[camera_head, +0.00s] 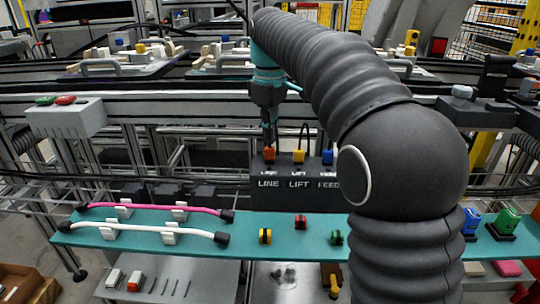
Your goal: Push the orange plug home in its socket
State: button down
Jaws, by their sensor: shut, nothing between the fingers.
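The orange plug (269,153) stands in the leftmost socket, labelled LINE, of the dark socket block (285,194). How deep it sits cannot be told from here. My gripper (268,146) points down right over the orange plug, its fingers shut with nothing between them. Its tips appear at or just above the plug's top; whether they touch it I cannot tell. A yellow plug (299,156) is in the LIFT socket and a blue plug (328,157) in the FEED socket, partly hidden by my arm.
A teal shelf (270,222) in front holds a pink cable (155,208), a white cable (150,229) and small red, yellow and green parts. A grey box with green and red buttons (66,116) is at left. A black cable loops behind the yellow plug.

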aim_at(270, 147)
jog(key=shift+f, duration=1)
dwell(0.4)
jog(key=shift+r, duration=0.15)
notch_tip(270, 147, up, 3)
jog(key=shift+f+p, duration=0.2)
jog(key=shift+p, duration=1.05)
jog(key=shift+r, duration=2.1)
